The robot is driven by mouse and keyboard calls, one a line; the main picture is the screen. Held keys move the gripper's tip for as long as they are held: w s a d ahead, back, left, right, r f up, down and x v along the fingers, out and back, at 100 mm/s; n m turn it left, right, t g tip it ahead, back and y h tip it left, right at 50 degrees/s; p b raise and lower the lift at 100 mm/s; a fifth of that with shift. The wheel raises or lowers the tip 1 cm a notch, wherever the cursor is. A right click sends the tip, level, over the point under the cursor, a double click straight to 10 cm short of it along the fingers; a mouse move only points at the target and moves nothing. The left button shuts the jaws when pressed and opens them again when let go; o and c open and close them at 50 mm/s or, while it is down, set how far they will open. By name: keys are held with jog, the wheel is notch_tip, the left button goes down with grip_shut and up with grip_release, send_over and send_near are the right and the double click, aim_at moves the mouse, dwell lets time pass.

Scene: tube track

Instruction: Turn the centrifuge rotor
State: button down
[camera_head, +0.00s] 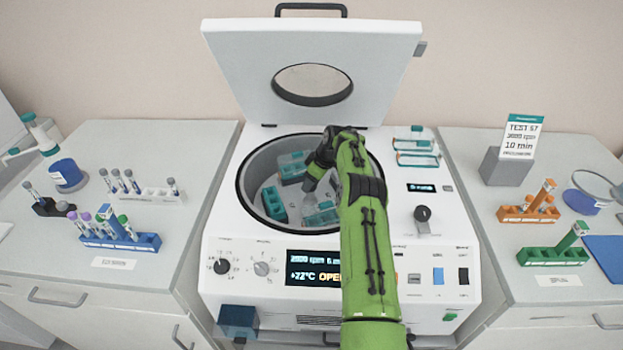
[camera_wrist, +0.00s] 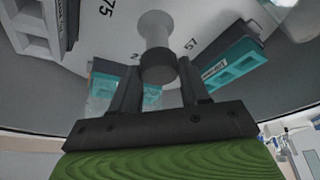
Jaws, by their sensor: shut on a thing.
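The centrifuge (camera_head: 340,260) stands in the middle with its lid (camera_head: 312,65) raised. Its round bowl holds the rotor (camera_head: 272,185), which carries teal tube buckets (camera_head: 292,166). My green arm reaches over the front panel into the bowl, and my gripper (camera_head: 312,186) is low inside it, partly hidden by my wrist. In the wrist view, my gripper (camera_wrist: 158,72) has its two dark fingers on either side of the rotor's central post (camera_wrist: 156,28), closed on its dark knob. Teal buckets (camera_wrist: 228,68) and printed rotor numbers show around it.
The bowl rim (camera_head: 245,190) surrounds my gripper. Tube racks (camera_head: 118,241) stand on the left counter, and orange (camera_head: 528,214) and green (camera_head: 553,257) racks on the right one. A teal rack (camera_head: 416,146) sits on the centrifuge top. The panel display (camera_head: 317,268) reads OPEN.

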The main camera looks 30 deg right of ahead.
jog(key=shift+n, duration=0.6)
jog(key=c, duration=0.5)
grip_release()
jog(key=shift+c, duration=0.2)
